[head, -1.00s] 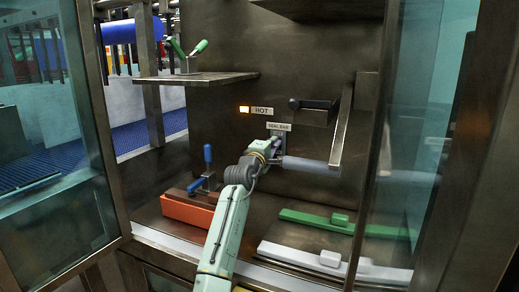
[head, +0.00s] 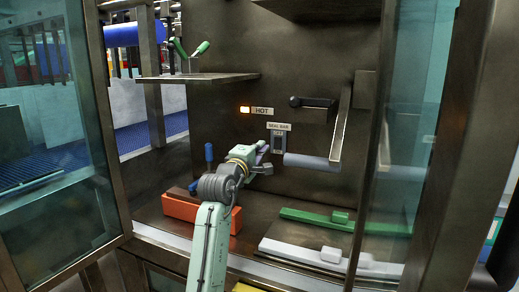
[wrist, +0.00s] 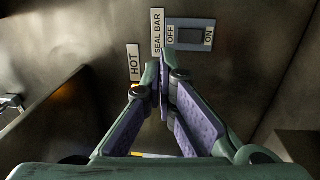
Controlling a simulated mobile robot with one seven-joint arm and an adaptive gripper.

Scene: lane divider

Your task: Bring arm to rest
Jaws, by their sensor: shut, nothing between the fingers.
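My arm (head: 212,235) reaches up from the bottom of the head view into the cabinet. My gripper (head: 264,158) is in front of the back wall, left of and a little below the seal bar switch (head: 278,143). In the wrist view my gripper (wrist: 165,75) has its purple-padded fingers together at the tips, with nothing between them. The switch (wrist: 190,35), marked OFF and ON, lies just beyond the fingertips there, apart from them as far as I can see. Which way its dark rocker is set I cannot tell.
A grey roller (head: 311,162) and black handle (head: 315,102) are right of the gripper. An orange block (head: 180,207) lies left; green (head: 315,218) and white (head: 300,252) bars lie right. Glass doors (head: 65,150) flank the opening.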

